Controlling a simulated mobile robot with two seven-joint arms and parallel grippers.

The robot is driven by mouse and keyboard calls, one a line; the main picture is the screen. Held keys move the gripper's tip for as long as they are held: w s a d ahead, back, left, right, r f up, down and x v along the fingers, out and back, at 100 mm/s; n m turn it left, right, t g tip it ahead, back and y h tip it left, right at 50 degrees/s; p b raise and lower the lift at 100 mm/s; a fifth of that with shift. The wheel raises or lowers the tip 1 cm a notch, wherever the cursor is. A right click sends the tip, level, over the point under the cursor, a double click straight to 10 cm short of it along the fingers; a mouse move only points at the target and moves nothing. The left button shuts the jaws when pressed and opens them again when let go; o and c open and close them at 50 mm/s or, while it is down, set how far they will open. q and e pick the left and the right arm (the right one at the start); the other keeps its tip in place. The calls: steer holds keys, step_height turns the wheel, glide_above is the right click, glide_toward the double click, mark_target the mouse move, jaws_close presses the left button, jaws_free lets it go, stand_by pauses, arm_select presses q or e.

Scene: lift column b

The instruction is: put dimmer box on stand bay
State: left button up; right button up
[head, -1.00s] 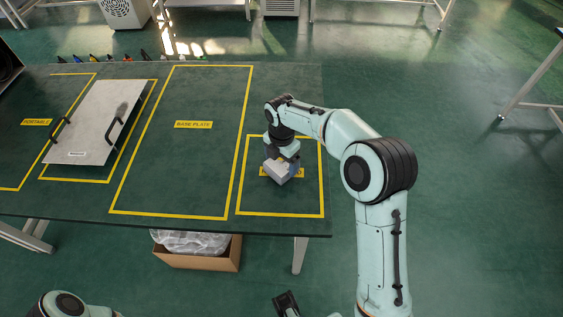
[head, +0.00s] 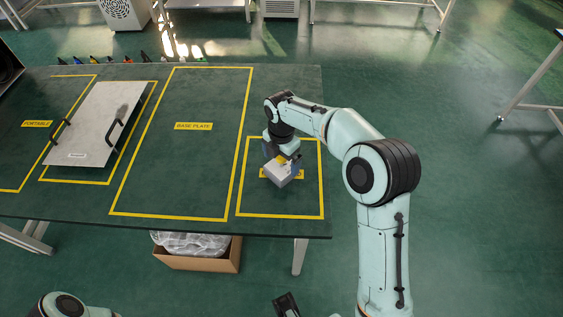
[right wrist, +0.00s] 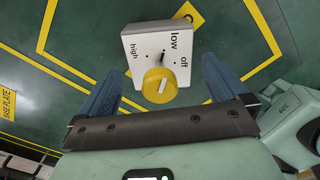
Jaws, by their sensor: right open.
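The dimmer box (head: 282,174) is a small white box with a yellow knob. It is inside the small yellow-outlined bay (head: 322,190) at the table's right end and partly covers that bay's label. My right gripper (head: 288,158) is open just above and behind the box. In the right wrist view the box (right wrist: 158,45) shows its knob and the words low, high and off, with the blue fingers (right wrist: 162,85) apart on either side. A dark gripper part (head: 286,304), probably my left gripper, is cut off at the bottom edge; its jaws are unclear.
The base plate outline (head: 246,110) left of the bay is empty. A pale panel with two black handles (head: 92,125) lies further left. Several small coloured items line the table's back edge. A cardboard box (head: 200,260) with clear plastic stands under the front edge.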

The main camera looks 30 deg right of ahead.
step_height(320, 180, up, 10)
steer(key=shift+f+p, duration=0.2)
steer(key=shift+p, duration=0.5)
